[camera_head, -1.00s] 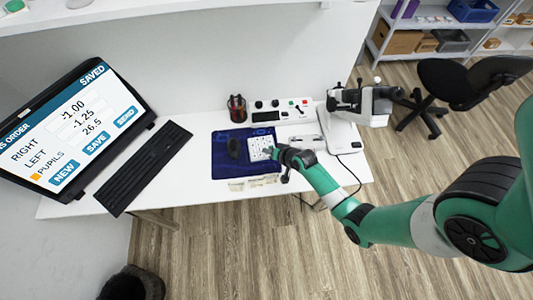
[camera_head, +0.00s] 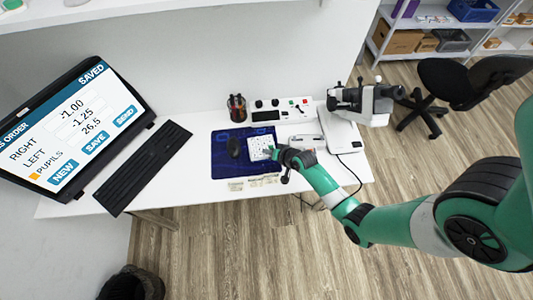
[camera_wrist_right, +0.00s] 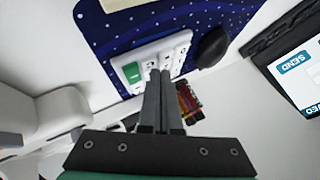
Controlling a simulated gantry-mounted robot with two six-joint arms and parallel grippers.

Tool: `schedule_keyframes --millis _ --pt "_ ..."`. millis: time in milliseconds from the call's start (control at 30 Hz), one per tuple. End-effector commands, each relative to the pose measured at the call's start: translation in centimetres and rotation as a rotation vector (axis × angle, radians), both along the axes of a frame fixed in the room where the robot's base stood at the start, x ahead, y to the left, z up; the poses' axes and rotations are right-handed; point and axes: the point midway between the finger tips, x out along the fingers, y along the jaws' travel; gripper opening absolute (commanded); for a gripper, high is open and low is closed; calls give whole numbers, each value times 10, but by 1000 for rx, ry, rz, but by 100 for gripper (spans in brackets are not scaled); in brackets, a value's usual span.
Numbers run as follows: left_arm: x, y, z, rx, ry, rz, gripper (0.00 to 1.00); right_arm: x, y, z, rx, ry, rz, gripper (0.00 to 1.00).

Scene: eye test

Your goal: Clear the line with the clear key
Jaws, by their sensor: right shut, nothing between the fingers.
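A small white keypad (camera_head: 256,141) lies on the blue mat at the middle of the desk. In the right wrist view the keypad (camera_wrist_right: 179,52) shows one green key (camera_wrist_right: 132,73) at its left corner; its other keys are largely hidden or too small to read. My right gripper (camera_head: 268,151) is shut and empty, its tips over the keypad. In the wrist view its fingertips (camera_wrist_right: 160,73) are just right of the green key; I cannot tell whether they touch. The monitor (camera_head: 72,128) shows -1.00, -1.25, 26.5 and an orange square beside PUPILS. My left gripper is not in view.
A dark mouse (camera_head: 234,148) lies on the blue mat (camera_head: 222,172), left of the keypad. A black keyboard (camera_head: 143,167) lies in front of the monitor. A pen cup (camera_head: 237,109) and a switch panel (camera_head: 283,109) stand behind. A white instrument (camera_head: 343,134) stands at the right.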

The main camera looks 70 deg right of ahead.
Motion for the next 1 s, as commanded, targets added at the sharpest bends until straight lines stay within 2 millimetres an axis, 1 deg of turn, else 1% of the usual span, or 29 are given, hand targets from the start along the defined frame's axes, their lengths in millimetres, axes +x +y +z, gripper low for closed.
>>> schedule_keyframes --millis 1000 --pt "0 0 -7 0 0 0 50 0 0 -9 -1 -1 0 0"
